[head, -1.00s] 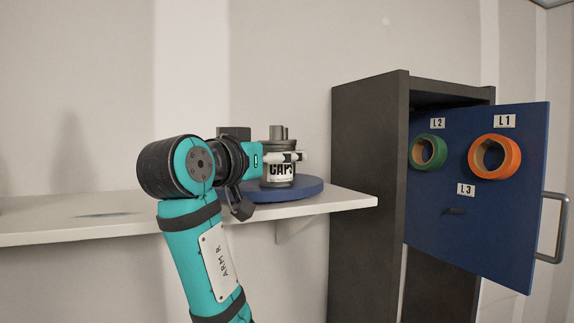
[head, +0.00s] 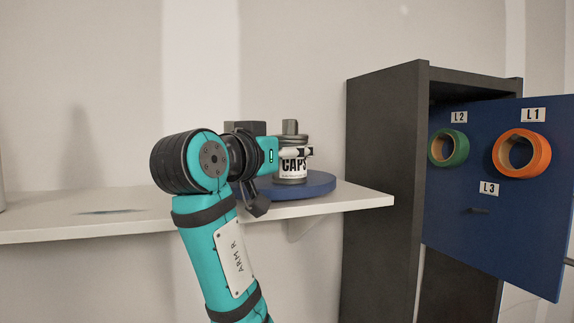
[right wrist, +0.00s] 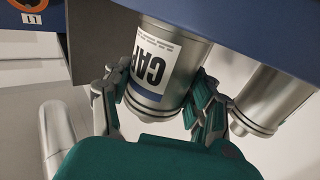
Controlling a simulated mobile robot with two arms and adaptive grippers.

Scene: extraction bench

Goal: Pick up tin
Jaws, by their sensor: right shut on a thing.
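The tin (head: 292,170) is a grey metal can with a white label reading CAPS. It stands upright on a round blue turntable (head: 325,188) on the white shelf. My right gripper (head: 299,152) reaches it from the left, with fingers around its upper body. In the right wrist view the tin (right wrist: 165,65) appears upside down, between the green-grey fingers of my right gripper (right wrist: 155,88), which is shut on it. I see no gap between the tin and the turntable. My left gripper is out of view.
Another grey cylinder (right wrist: 270,98) stands close beside the tin. A dark block (head: 245,127) is behind my right wrist. A dark cabinet (head: 385,160) stands to the right; its open blue door (head: 510,225) carries a green ring (head: 447,147) and an orange ring (head: 521,153). The shelf's left part (head: 60,215) is mostly clear.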

